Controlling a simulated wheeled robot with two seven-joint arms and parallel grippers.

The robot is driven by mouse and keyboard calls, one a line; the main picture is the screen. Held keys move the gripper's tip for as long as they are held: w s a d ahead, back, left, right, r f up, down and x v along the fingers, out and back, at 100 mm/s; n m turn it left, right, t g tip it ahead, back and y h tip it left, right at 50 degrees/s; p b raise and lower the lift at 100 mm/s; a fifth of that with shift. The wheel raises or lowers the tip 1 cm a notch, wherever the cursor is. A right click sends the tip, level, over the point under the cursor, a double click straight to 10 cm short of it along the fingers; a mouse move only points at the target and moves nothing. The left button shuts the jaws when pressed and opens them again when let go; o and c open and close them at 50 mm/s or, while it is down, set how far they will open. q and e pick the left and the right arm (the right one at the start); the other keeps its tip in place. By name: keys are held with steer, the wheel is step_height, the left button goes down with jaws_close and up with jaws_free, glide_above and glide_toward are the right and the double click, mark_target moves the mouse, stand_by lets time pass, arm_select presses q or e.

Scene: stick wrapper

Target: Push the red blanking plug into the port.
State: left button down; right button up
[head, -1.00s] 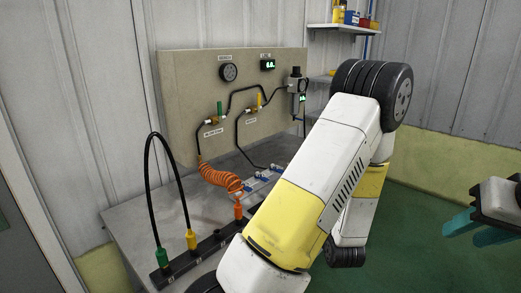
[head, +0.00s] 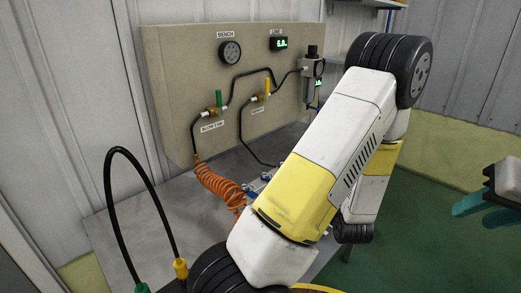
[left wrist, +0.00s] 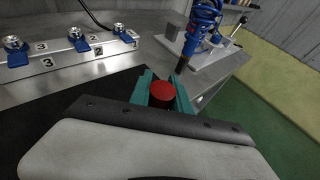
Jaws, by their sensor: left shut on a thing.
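The red blanking plug (left wrist: 162,93) is held between the teal fingers of my left gripper (left wrist: 163,92) in the left wrist view, its round red face towards the camera. A metal block (left wrist: 70,52) with numbered ports and blue fittings lies on the bench at left in that view, apart from the plug. Which port is free is unclear. In the head view, blue fittings (head: 257,187) show partly behind my left arm, which hides the left gripper and plug. My right gripper (head: 482,212) is at the right edge, fingers apart and empty, away from the bench.
A beige panel (head: 180,75) with a gauge, display and valves stands behind the bench (head: 140,215). An orange coiled hose (head: 218,187) and a black looped hose (head: 113,195) are at left. A blue coil (left wrist: 203,25) stands beyond the plug in the left wrist view.

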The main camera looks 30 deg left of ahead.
arm_select(q)
steer(key=shift+s+d+r, duration=0.1)
steer(key=shift+d+r, duration=0.05)
steer(key=shift+w+a+r+n+g+y, duration=0.15)
steer(key=shift+n+g+y, duration=0.1)
steer(key=shift+n+y, duration=0.25)
steer(key=shift+w+a+n+g+y, duration=0.15)
steer(key=shift+n+g+y, duration=0.1)
steer(key=shift+n+y, duration=0.2)
steer(key=s+a+r+n+g+y, duration=0.1)
steer(key=s+a+r+n+g, duration=0.2)
steer(key=a, duration=0.6)
steer(key=s+a+r+n+g+y, duration=0.1)
steer(key=s+a+r+n+g, duration=0.2)
steer(key=a+n+g, duration=0.3)
steer(key=s+a+r+n+g+y, duration=0.2)
steer(key=a+n+g, duration=0.3)
steer(key=a, duration=0.7)
steer(key=shift+s+a+r+g, duration=0.3)
steer(key=shift+s+r+g, duration=0.45)
steer(key=shift+g, duration=0.35)
steer(key=shift+f, duration=0.15)
steer(key=shift+f, duration=2.85)
